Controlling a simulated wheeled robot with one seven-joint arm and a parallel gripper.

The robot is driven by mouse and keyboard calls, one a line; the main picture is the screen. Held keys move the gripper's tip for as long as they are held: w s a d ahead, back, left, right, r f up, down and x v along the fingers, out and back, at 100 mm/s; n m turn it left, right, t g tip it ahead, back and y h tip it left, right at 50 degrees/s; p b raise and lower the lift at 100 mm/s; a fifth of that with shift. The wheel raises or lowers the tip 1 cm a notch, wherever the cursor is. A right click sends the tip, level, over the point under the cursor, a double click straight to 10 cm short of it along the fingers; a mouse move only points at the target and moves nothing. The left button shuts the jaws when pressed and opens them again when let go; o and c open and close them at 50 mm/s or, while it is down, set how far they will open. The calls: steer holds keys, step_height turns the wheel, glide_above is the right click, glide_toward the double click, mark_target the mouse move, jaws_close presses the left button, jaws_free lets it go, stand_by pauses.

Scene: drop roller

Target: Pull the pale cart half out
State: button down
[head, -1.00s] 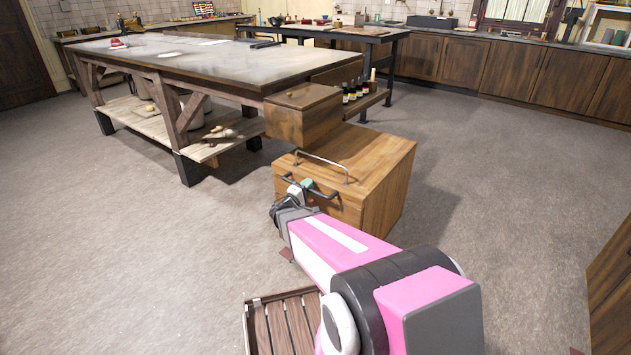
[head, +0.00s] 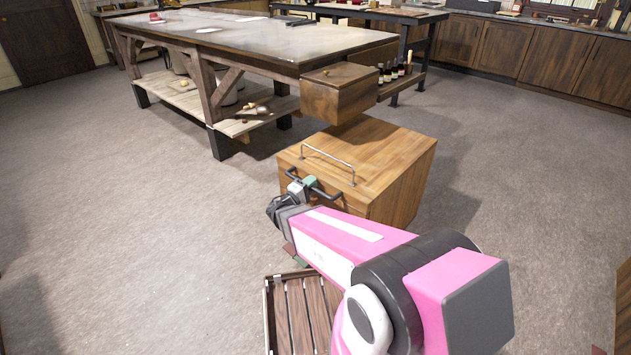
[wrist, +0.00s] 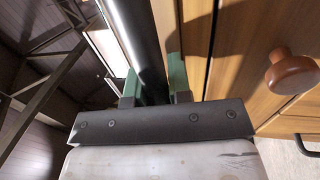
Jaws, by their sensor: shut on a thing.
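The pale cart (head: 395,175) is a light-brown wooden box on the floor, just off the near right end of the big table. A metal rail (head: 328,158) stands on its top. A dark bar handle (head: 324,191) runs across its front. My gripper (head: 303,186) is at the left part of this handle. In the wrist view my gripper (wrist: 158,82) has its green fingers on either side of the dark bar (wrist: 138,40), shut on it. The cart's wooden face with a round brown knob (wrist: 293,72) is at the right there. My arm hides the cart's lower front.
A dark wooden box (head: 338,95) juts out from the table's (head: 240,40) near right corner, over the cart's back edge in the picture. A low shelf (head: 235,122) with small items is under the table. Floor (head: 120,240) is clear at left and right.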

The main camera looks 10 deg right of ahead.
steer(key=shift+v, duration=1)
steer(key=shift+r, duration=0.15)
steer(key=c, duration=1.1)
jaws_free()
steer(key=shift+o, duration=0.2)
steer(key=shift+s+a, duration=0.1)
steer(key=v, duration=1)
steer(key=shift+s+a, duration=0.2)
steer(key=shift+a, duration=0.05)
